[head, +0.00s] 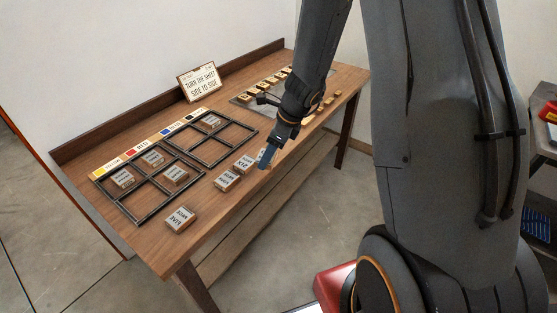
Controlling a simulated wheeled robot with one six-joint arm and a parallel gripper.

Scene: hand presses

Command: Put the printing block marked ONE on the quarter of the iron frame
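An iron frame (139,222) lies on the wooden table, split by bars into square openings. Wooden printing blocks with pale printed tops sit in some openings, such as one block (122,178) at the left and another (211,121) at the far right. In front of the frame are loose blocks: one at the near end (180,219), one in the middle (227,181) and one farther right (244,162). The lettering is too small for me to tell which is marked ONE. My gripper (265,162) points down beside the farther loose blocks, partly covering one; its fingers are unclear.
A sign (199,81) reading "TURN THE SHEET SIDE TO SIDE" leans at the back. A coloured label strip (150,142) runs behind the frame. Small pieces on a grey plate (245,103) stand at the far end. The table's near left corner is clear.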

